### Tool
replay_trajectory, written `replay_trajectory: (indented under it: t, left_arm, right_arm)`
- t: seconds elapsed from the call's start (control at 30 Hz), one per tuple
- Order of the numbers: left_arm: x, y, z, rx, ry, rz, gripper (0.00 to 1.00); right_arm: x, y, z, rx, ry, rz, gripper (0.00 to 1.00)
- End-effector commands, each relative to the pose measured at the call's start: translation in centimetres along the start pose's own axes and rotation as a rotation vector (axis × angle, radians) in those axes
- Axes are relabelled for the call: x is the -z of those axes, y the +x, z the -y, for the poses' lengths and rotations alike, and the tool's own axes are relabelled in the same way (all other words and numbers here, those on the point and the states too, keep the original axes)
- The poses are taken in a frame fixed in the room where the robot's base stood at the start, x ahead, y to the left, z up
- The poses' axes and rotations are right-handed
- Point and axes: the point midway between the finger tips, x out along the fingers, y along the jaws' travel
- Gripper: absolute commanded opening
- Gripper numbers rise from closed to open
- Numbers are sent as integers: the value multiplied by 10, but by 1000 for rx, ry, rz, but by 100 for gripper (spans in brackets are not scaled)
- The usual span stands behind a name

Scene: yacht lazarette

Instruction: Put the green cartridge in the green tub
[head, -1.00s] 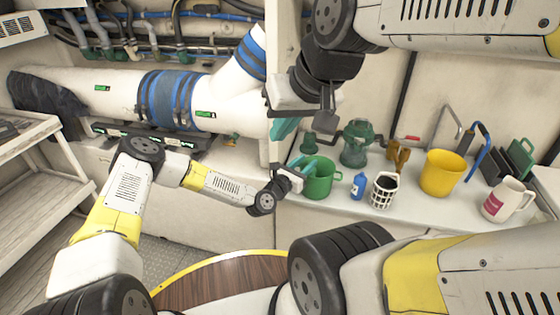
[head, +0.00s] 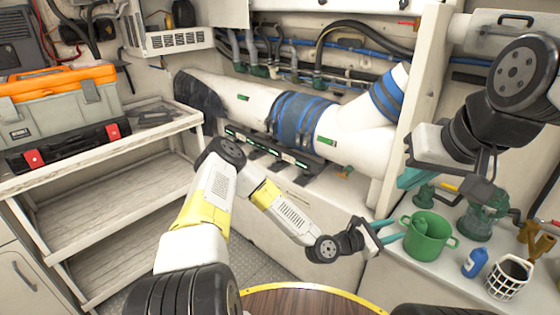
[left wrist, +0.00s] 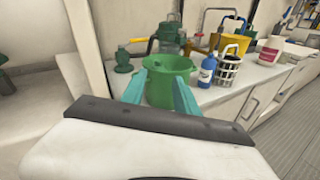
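The green tub (head: 430,248) stands on the counter at the right of the head view. It also shows in the left wrist view (left wrist: 170,88), ahead of my left gripper's fingers. A small green cylinder (head: 424,222), which looks like the green cartridge, shows inside the tub's mouth; its lower part is hidden. My left gripper (head: 397,230) is open, its teal fingers apart and empty just left of the tub. My right gripper (head: 412,178) is above and behind the tub, partly hidden by its own wrist; its finger opening is unclear.
A blue bottle (head: 474,263) and a white basket (head: 507,279) stand right of the tub. A dark green strainer (head: 484,216) and a small green fitting (head: 424,192) stand behind it. Shelves with an orange-and-grey toolbox (head: 62,100) are at left.

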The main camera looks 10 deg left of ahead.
Motion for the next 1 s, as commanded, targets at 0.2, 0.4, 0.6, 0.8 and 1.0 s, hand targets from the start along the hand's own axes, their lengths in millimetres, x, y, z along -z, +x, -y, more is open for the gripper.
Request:
replay_trajectory:
  t: [0.2, 0.4, 0.6, 0.8, 1.0]
  left_arm:
    - [3, -34, -34, 206, 540, -226, 36]
    - [-10, -87, -84, 389, 980, -440, 36]
    - [-51, -156, -136, 559, 1331, -641, 36]
    - [-114, -235, -168, 716, 1577, -810, 36]
    - [-182, -317, -167, 851, 1738, -908, 36]
  right_arm:
    - [0, 0, 0, 0, 0, 0, 0]
    - [0, 0, 0, 0, 0, 0, 0]
    - [0, 0, 0, 0, 0, 0, 0]
    - [0, 0, 0, 0, 0, 0, 0]
    - [0, 0, 0, 0, 0, 0, 0]
